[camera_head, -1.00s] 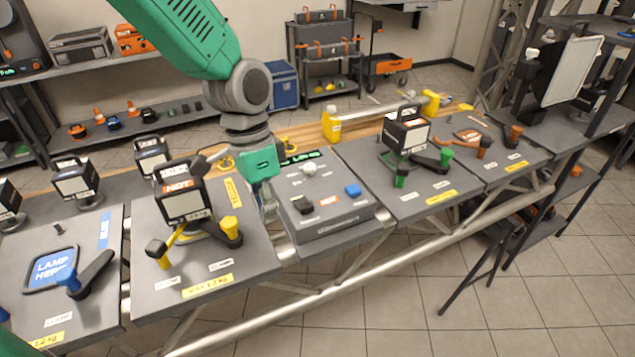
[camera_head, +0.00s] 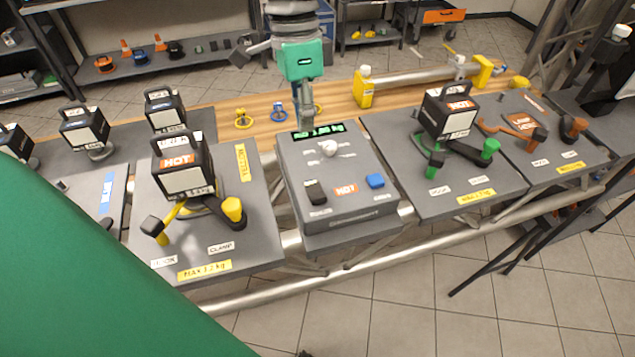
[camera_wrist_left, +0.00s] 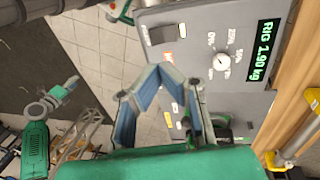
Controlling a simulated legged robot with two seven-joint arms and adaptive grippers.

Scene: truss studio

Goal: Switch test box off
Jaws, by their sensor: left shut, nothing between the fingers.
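The test box (camera_head: 335,215) is a grey slanted panel at the middle of the head view. It carries a white knob (camera_head: 328,148), a black rocker switch (camera_head: 315,191), a blue button (camera_head: 376,181) and a lit green display (camera_head: 318,131). The wrist view shows the black switch (camera_wrist_left: 168,35), the knob (camera_wrist_left: 222,62) and the display reading "RIG 1.90 kg" (camera_wrist_left: 264,50). My left gripper (camera_head: 306,116) is shut and empty over the back edge of the box. Its fingers (camera_wrist_left: 165,75) show in the wrist view. My right gripper (camera_wrist_left: 66,90) is small there; its jaws are unclear.
Lamps on grey plates flank the box: a yellow-handled one (camera_head: 183,165) at left and a green-handled one (camera_head: 450,112) at right. A yellow-ended metal tube (camera_head: 415,77) lies behind on the wooden top. A metal rail (camera_head: 370,262) runs in front.

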